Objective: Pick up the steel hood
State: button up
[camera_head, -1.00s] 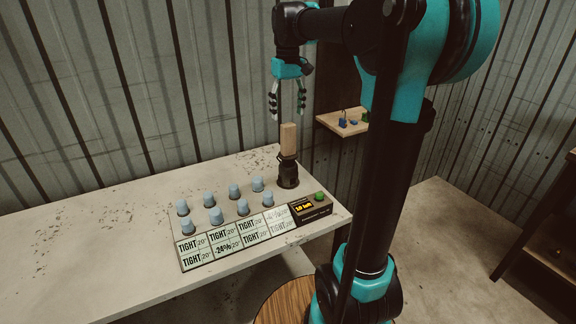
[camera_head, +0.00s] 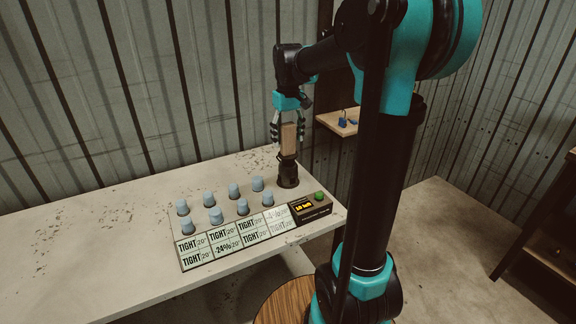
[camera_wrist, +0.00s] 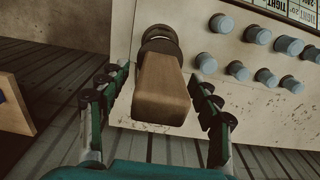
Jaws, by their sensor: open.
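A wooden block handle (camera_head: 288,139) stands upright on a dark metal piece (camera_head: 288,166) at the right end of the table; this looks like the steel hood, though I cannot tell its exact shape. It sits in a dark round holder (camera_head: 288,181). My gripper (camera_head: 287,133) points down over it, with its fingers either side of the wooden handle. In the wrist view the handle (camera_wrist: 162,88) lies between my open fingers (camera_wrist: 160,82), with visible gaps on both sides. The dark rings of the metal piece (camera_wrist: 160,40) show beyond it.
Several blue-grey caps (camera_head: 215,215) stand on a board left of the holder. A label panel (camera_head: 229,247) and a box with a display and green button (camera_head: 311,207) lie in front. A small wall shelf (camera_head: 334,124) is close by on the right. The table's left part (camera_head: 80,240) is clear.

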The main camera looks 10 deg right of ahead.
jog(key=shift+c, duration=0.3)
grip_shut()
jog(key=shift+r, duration=0.15)
